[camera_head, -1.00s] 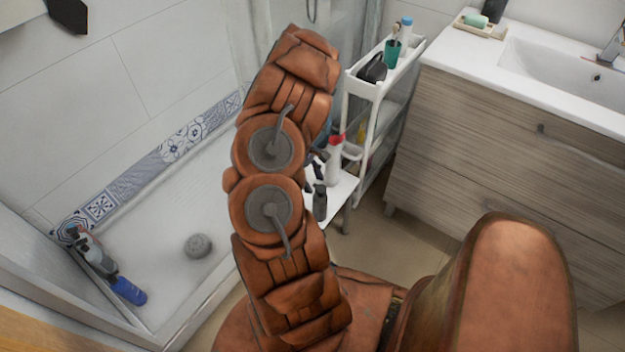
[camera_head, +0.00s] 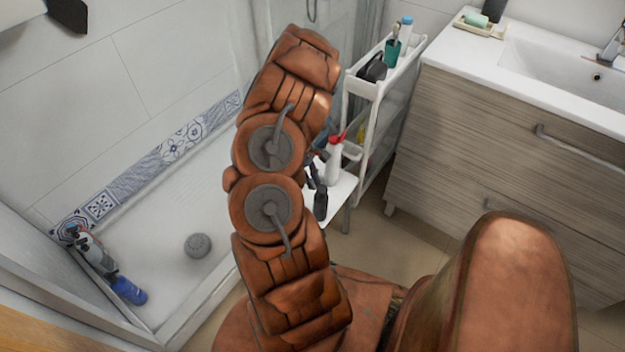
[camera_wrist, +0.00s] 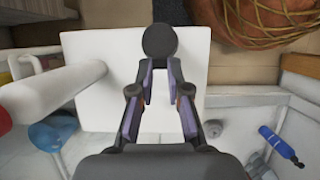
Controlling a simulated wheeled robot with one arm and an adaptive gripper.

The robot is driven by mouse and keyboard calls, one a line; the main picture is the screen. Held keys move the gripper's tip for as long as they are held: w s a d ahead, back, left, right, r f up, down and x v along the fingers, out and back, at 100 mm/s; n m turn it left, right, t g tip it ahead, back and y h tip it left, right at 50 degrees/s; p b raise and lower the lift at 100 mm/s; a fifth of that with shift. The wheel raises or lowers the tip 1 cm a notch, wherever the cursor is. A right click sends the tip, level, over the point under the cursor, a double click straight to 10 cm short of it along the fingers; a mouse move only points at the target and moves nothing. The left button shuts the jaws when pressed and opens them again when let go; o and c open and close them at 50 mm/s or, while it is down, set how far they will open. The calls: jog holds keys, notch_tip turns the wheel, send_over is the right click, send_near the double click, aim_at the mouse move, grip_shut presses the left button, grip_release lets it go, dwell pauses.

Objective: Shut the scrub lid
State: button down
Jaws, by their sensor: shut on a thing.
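A white bottle with a red lid (camera_head: 337,138) stands on the low shelf of the cart in the head view. The lid looks tilted there, but I cannot tell how far it is open. In the wrist view the white bottle (camera_wrist: 55,90) lies across the left side, with red at its far end. My gripper (camera_wrist: 162,88) has its two fingers close around the lower part of a dark round-ended object (camera_wrist: 160,42) above a white surface. A dark bottle (camera_head: 321,205) shows beside my arm in the head view. My arm hides most of my gripper there.
The white cart (camera_head: 362,88) stands against the wood-front cabinet (camera_head: 500,120), with a green cup (camera_head: 392,52) on top. A shower tray (camera_head: 165,245) lies at left, with a blue bottle (camera_head: 128,290) at its edge. A blue item (camera_wrist: 52,132) shows at lower left in the wrist view.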

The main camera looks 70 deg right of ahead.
jog(key=shift+w+d+f+g+y+b, duration=0.15)
jog(key=shift+f+g, duration=0.15)
jog(key=shift+g, duration=0.25)
jog(key=shift+w+a+f+g+y+b, duration=0.15)
jog(key=shift+f+g, duration=0.1)
jog(key=shift+g, duration=0.3)
jog(key=shift+d, duration=0.1)
jog(key=c, duration=0.9)
grip_release()
jog(key=v, duration=1.2)
jog(key=shift+w, duration=0.1)
